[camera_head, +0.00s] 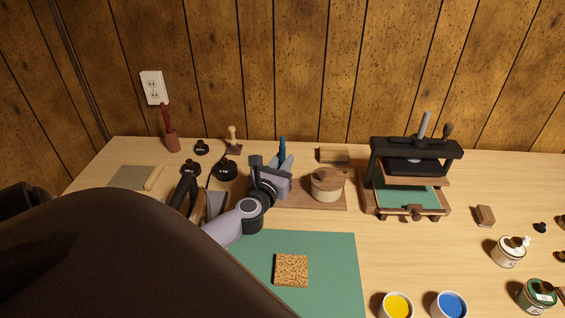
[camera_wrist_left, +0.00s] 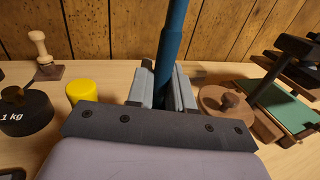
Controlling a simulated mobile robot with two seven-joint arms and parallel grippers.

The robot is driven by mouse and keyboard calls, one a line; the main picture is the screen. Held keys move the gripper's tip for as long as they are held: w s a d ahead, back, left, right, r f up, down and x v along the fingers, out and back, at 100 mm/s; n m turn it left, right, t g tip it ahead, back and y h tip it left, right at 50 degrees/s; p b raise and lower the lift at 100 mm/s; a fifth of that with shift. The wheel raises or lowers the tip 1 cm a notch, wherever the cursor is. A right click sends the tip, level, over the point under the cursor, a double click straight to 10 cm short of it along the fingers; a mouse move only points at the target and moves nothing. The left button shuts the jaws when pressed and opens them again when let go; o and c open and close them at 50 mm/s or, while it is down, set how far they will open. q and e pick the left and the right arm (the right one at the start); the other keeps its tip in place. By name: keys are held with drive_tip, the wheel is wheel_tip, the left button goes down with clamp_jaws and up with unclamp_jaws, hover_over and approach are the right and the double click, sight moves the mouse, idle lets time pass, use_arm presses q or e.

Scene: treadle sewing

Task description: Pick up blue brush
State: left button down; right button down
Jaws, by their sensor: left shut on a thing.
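The blue brush (camera_head: 282,148) stands upright, its blue handle rising above my left gripper (camera_head: 284,172) near the back of the table. In the left wrist view, the blue handle (camera_wrist_left: 172,42) runs up between the two grey fingers of my left gripper (camera_wrist_left: 163,85), which is shut on it. The brush's lower end is hidden behind the fingers and gripper body, so I cannot tell whether it touches anything below. My right gripper is not in view.
A round wooden-lidded pot (camera_head: 327,185) stands just right of the gripper, with a press (camera_head: 413,165) farther right. Black weights (camera_head: 227,170) and a wooden-handled stamp (camera_head: 234,140) stand left. A green mat (camera_head: 335,255) with a cork-like block (camera_head: 291,270) lies in front.

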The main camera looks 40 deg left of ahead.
sight(283, 136)
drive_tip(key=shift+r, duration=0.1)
